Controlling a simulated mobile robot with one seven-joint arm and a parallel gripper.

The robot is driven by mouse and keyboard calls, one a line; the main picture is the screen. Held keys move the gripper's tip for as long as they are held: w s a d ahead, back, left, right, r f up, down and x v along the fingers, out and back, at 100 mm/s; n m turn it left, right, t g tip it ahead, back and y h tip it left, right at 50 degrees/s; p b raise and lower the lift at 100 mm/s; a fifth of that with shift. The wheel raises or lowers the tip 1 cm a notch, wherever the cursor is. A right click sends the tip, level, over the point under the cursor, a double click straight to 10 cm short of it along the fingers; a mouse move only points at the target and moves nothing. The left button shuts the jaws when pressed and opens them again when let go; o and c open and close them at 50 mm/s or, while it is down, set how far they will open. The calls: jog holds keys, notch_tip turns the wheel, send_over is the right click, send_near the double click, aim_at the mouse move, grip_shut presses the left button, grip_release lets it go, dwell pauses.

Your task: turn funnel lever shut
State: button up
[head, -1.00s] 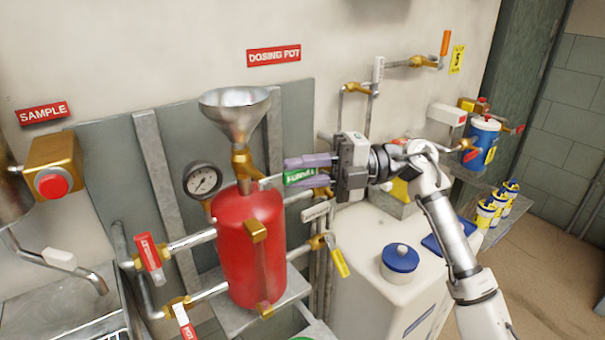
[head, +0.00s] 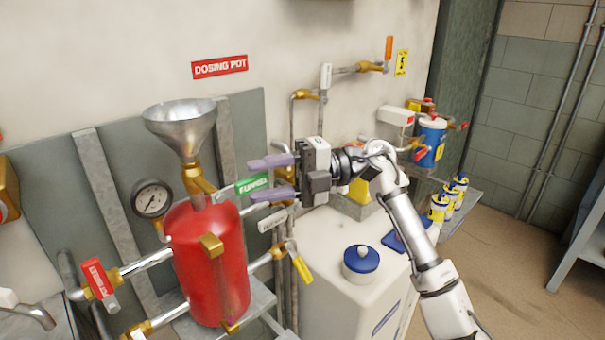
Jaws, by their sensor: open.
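The funnel lever (head: 252,185) has a green grip with white lettering. It sticks out to the right from the brass valve (head: 194,178) under the metal funnel (head: 181,128). My gripper (head: 262,179) comes from the right, its purple fingers apart, one above and one below the green grip in the picture. The fingers are open around the lever, and I cannot tell whether either touches it. The red dosing pot (head: 210,262) stands below the valve.
A pressure gauge (head: 152,199) sits left of the pot. A red-handled valve (head: 99,279) is at lower left and a yellow-handled lever (head: 302,268) at lower right. A white tank with a blue cap (head: 360,259) stands below my arm.

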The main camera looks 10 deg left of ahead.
jog(key=b+v, duration=0.1)
jog(key=v, duration=1.1)
jog(key=shift+s, duration=0.1)
